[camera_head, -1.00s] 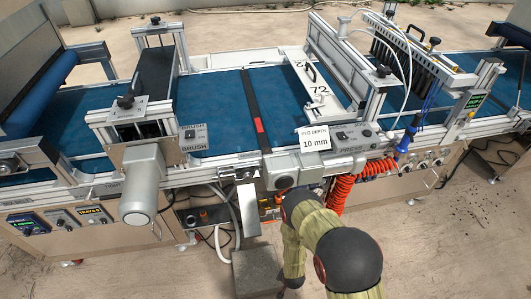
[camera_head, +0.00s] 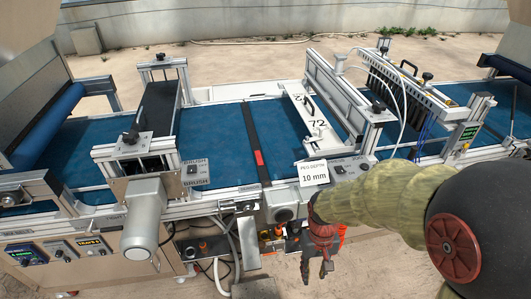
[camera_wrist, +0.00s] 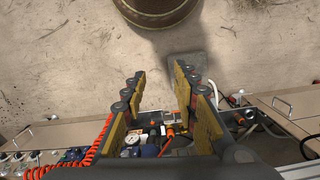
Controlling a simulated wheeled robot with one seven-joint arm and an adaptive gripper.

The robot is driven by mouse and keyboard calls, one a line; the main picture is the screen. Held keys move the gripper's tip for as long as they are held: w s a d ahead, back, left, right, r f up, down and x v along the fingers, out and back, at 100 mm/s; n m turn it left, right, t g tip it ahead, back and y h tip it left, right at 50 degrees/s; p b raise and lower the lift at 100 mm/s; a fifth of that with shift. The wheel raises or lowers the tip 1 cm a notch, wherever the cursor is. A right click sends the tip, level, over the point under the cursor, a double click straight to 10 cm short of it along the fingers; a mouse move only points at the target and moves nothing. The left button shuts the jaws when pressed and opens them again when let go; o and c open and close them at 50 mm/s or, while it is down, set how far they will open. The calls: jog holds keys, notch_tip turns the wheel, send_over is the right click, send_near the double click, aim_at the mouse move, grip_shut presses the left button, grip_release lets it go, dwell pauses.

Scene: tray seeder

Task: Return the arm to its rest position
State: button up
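My gripper (camera_head: 317,270) hangs with its fingers pointing down in front of the seeder machine, below the "10 mm" sign. In the wrist view its two yellow-sided fingers (camera_wrist: 161,76) stand apart with nothing between their tips. My arm, in a tan sleeve with dark joints, crosses the right side of the head view and hides part of the machine's front.
The seeder's blue belt (camera_head: 215,130) runs across the head view, with a brush motor (camera_head: 148,218) jutting out at the front left. An orange coiled hose (camera_wrist: 88,150) is near my gripper. Bare floor (camera_wrist: 60,60) lies beyond my fingers.

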jog(key=s+d+r+t+p, duration=0.1)
jog(key=s+d+r+t, duration=0.1)
jog(key=r, duration=1.1)
jog(key=s+d+r+m+t+p, duration=0.1)
jog(key=s+r+t, duration=0.4)
jog(key=r, duration=0.9)
jog(key=shift+s+d+r+p, duration=0.3)
jog(key=shift+s+d, duration=0.1)
jog(key=shift+d, duration=0.45)
